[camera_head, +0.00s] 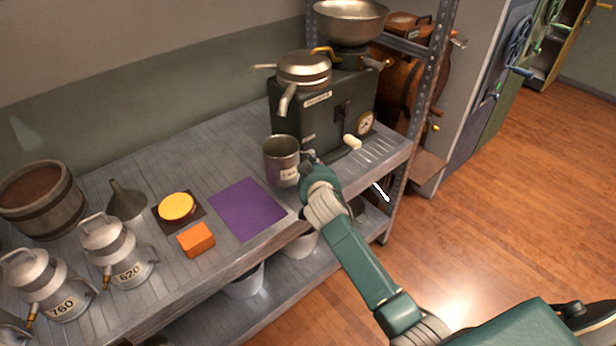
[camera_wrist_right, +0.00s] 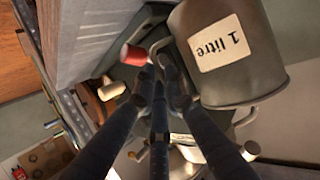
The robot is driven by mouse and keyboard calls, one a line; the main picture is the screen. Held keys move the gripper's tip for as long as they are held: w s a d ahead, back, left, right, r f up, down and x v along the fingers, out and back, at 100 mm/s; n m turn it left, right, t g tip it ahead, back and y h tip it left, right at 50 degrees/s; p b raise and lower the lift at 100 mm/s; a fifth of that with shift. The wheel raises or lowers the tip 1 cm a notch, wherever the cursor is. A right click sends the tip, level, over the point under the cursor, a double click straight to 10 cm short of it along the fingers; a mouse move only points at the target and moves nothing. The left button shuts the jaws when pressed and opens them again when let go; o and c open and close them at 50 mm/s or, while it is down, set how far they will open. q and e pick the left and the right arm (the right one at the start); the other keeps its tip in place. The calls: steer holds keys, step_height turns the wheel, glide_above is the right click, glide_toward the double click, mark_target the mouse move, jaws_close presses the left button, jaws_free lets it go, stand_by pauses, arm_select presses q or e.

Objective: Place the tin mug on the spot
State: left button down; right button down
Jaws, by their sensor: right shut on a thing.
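My right gripper (camera_head: 309,167) is shut on the mug's handle side, to the right of the mug. In the right wrist view the mug (camera_wrist_right: 262,80) shows its "1 litre" label beside my right fingertips (camera_wrist_right: 160,82). Whether the mug's base touches the bench is hard to tell. The purple square is flat and bare, and it lies near the bench's front edge. My left gripper is not in view.
A dark machine (camera_head: 322,112) with a spouted tap and gauge stands behind the mug. Left of the purple square are an orange block (camera_head: 196,240), a yellow disc (camera_head: 177,206), a funnel (camera_head: 126,200), milk cans (camera_head: 118,255) and a wooden tub (camera_head: 42,205).

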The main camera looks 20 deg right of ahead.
steer(key=f, duration=0.4)
steer(key=shift+w+f, duration=0.2)
steer(key=shift+f, duration=0.05)
steer(key=c, duration=1.8)
jaws_free()
steer(key=shift+s, duration=0.1)
